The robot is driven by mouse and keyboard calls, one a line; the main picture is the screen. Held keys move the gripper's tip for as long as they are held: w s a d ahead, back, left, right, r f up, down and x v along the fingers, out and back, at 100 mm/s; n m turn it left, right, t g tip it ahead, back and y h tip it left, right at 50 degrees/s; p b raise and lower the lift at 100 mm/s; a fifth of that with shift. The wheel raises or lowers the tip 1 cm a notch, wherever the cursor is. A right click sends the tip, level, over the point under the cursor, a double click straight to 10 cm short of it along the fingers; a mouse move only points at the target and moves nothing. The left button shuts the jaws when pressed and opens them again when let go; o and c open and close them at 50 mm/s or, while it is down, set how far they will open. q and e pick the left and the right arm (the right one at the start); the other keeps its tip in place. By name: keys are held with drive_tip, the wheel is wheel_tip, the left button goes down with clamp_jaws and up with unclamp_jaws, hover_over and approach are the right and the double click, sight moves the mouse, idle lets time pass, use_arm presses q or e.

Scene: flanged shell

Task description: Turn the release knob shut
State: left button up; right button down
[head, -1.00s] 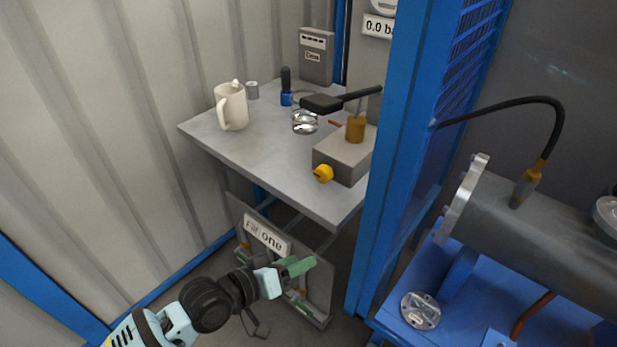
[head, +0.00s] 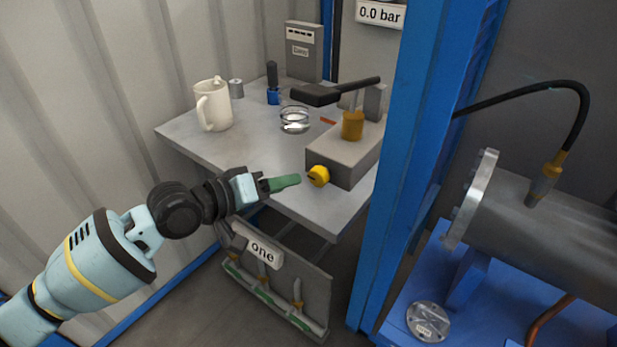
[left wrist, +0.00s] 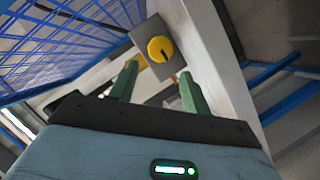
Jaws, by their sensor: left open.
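The yellow release knob (head: 318,176) sits on the front face of a grey pump block (head: 345,155) at the table's front right. The knob also shows in the left wrist view (left wrist: 160,49), with a dark line across its face, just beyond and between my fingertips. My left gripper (head: 286,182) is in front of the knob, to its left in the head view. Its two green fingers (left wrist: 157,78) are apart and empty, and do not appear to touch the knob. My right gripper is in neither view.
The table (head: 240,145) holds a white mug (head: 214,106), a glass dish (head: 294,120) and a black-handled tool (head: 272,85). A black pump lever (head: 335,92) reaches over the block. A blue post (head: 400,170) stands close on the right.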

sight(314, 177)
use_arm(q)
drive_tip(key=b+x, duration=0.1)
drive_tip(key=x, duration=0.6)
drive_tip(key=shift+w+d, duration=0.1)
drive_tip(key=shift+d, duration=0.1)
drive_tip(key=c, duration=0.7)
